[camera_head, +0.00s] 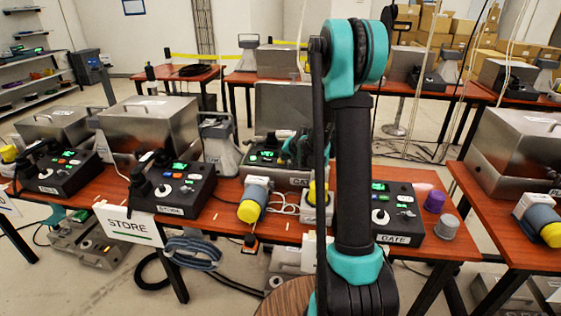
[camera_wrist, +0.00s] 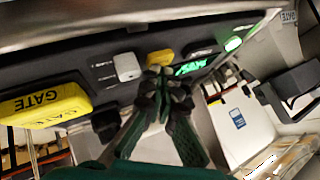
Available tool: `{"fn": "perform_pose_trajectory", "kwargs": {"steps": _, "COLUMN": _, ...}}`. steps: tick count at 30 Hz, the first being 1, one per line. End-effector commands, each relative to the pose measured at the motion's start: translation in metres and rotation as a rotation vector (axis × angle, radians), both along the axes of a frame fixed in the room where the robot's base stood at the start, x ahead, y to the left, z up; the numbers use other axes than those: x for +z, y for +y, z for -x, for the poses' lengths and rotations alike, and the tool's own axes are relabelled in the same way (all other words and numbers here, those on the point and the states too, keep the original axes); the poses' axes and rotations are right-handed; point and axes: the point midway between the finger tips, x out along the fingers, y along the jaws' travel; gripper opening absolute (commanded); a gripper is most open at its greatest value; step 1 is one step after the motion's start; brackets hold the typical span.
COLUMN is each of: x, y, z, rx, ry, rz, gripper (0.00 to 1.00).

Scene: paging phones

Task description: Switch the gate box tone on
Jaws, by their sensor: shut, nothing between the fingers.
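My gripper (camera_wrist: 165,78) is shut and empty in the wrist view, its fingertips close to a dark control panel (camera_wrist: 85,62). The panel has a white button (camera_wrist: 127,66), a yellow button (camera_wrist: 160,58) and a green-lit display (camera_wrist: 191,67). Whether the fingertips touch it, I cannot tell. A yellow block (camera_wrist: 40,103) marked GATE is at the left. In the head view, my gripper (camera_head: 291,150) is at an open-lidded metal box (camera_head: 283,105) on the middle table, partly hidden. A dark console (camera_head: 396,222) labelled GATE is right of my arm, its left side hidden.
A STORE console (camera_head: 180,193) and STORE sign (camera_head: 128,224) are left. Purple (camera_head: 434,201) and grey (camera_head: 447,227) caps lie right of the console. A gap separates the right table (camera_head: 480,195).

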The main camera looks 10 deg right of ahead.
Motion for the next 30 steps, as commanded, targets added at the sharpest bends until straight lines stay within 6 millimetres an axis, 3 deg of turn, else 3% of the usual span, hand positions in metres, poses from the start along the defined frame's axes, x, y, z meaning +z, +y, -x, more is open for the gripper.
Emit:
{"fn": "perform_pose_trajectory", "kwargs": {"steps": 16, "x": -0.0078, "y": 0.0001, "z": 0.0002, "rx": 0.001, "ry": 0.001, "rz": 0.000, "gripper": 0.00}}
{"fn": "perform_pose_trajectory", "kwargs": {"steps": 30, "x": 0.0011, "y": 0.0002, "z": 0.0002, "rx": 0.001, "ry": 0.001, "rz": 0.000, "gripper": 0.00}}
